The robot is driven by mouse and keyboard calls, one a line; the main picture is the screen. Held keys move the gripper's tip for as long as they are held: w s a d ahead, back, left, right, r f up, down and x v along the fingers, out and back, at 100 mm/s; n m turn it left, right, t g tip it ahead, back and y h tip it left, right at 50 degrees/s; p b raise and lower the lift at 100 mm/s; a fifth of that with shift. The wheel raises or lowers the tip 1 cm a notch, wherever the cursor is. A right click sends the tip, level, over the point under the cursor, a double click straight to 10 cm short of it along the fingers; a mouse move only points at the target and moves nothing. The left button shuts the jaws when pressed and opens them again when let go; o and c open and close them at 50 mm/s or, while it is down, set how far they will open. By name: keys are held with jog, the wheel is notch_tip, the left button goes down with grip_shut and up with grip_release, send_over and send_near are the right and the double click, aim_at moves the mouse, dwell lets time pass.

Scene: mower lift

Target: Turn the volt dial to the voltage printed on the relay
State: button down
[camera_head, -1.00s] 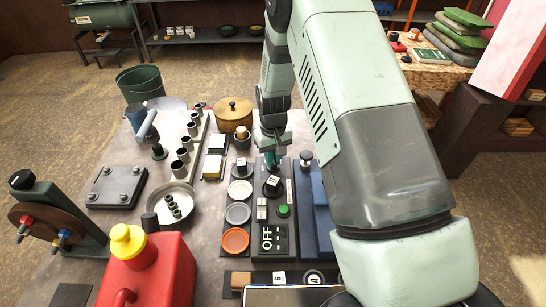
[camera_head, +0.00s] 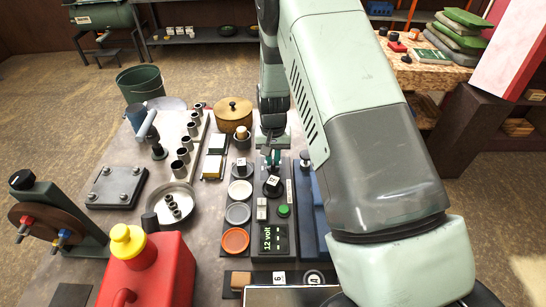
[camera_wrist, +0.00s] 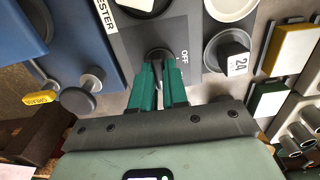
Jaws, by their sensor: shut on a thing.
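The tester (camera_head: 285,225) is a dark grey panel with a display (camera_head: 272,237) reading "12 volt". The volt dial (camera_wrist: 158,54) is a dark round knob at the tester's far end, with "OFF" printed beside it. My gripper (camera_wrist: 159,72) has green fingers shut on the dial; in the head view my gripper (camera_head: 271,158) partly hides it. A black block with a white label (camera_head: 272,183) sits on the tester; its print is too small to read. Another black block (camera_head: 241,165) stands in a dish left of the tester; its label reads "24" in the wrist view (camera_wrist: 236,62).
Round dishes, including a grey one (camera_head: 238,213) and an orange one (camera_head: 235,240), line the tester's left side. A blue case (camera_head: 312,205) lies close on its right. A green button (camera_head: 284,211) is on the panel. A red can (camera_head: 152,272) stands front left.

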aim_at(273, 160)
jog(key=c, duration=1.1)
grip_release()
jog(key=shift+c, duration=0.2)
notch_tip(273, 160, up, 11)
jog(key=shift+f, duration=0.1)
